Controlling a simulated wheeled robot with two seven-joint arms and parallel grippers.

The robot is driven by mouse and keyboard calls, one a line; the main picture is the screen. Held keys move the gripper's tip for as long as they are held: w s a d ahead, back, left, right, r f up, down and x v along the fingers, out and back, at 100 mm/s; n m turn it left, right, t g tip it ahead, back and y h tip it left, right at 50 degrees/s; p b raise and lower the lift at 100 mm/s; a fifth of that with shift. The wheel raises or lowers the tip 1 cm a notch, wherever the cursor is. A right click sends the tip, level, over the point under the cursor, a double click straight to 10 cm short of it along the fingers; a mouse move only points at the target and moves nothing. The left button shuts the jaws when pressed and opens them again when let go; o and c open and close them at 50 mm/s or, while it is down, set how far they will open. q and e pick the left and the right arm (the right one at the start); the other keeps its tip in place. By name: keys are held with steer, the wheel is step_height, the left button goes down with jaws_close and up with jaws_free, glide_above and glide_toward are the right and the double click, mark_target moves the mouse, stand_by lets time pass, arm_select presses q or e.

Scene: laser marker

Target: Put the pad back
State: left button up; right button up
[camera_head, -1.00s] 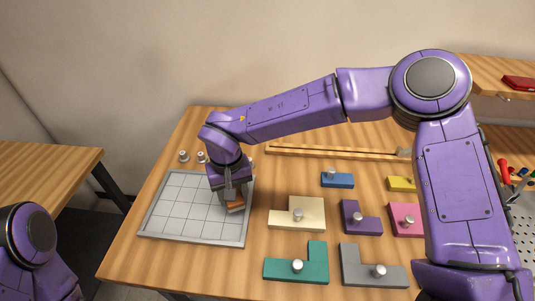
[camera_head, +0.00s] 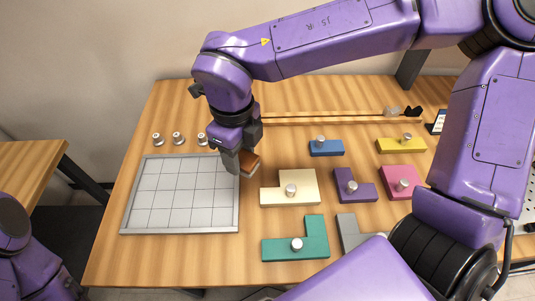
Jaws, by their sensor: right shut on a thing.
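My right gripper (camera_head: 238,162) is shut on a small brown pad (camera_head: 250,165). It holds the pad near the upper right corner of the white gridded board (camera_head: 180,229), seemingly above the surface. The fingers hide part of the pad. The board's squares are bare. A long, narrow wooden ledge (camera_head: 330,121) runs along the back of the table, with a small grey thing and a dark holder (camera_head: 413,112) at its right end. My left arm shows at the lower left edge, but its gripper is out of view.
Several knobbed coloured blocks lie right of the board, including cream (camera_head: 307,188), teal (camera_head: 313,240), purple (camera_head: 358,190), blue (camera_head: 326,148), yellow (camera_head: 400,146) and pink (camera_head: 405,181). Three small metal pegs (camera_head: 178,138) stand behind the board.

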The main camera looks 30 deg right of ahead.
steer(key=shift+s+d+r+m, duration=0.15)
steer(key=shift+s+m, duration=0.1)
steer(key=shift+m, duration=0.65)
steer(key=shift+s+d+r+m+p, duration=0.15)
steer(key=shift+s+d+m+p, duration=0.2)
steer(key=shift+d+m, duration=0.25)
steer(key=w+d+f+p, duration=0.3)
steer(key=w+d+f, duration=0.5)
steer(key=shift+d, duration=0.15)
steer(key=shift+w+d+f, duration=0.2)
steer(key=shift+f, duration=0.2)
steer(key=f, duration=0.1)
steer(key=f+p, duration=0.1)
steer(key=f, duration=0.1)
steer(key=shift+w+d+f+p, duration=0.3)
steer(key=shift+f+p, duration=0.05)
steer(key=shift+p, duration=0.05)
steer(key=shift+f, duration=0.25)
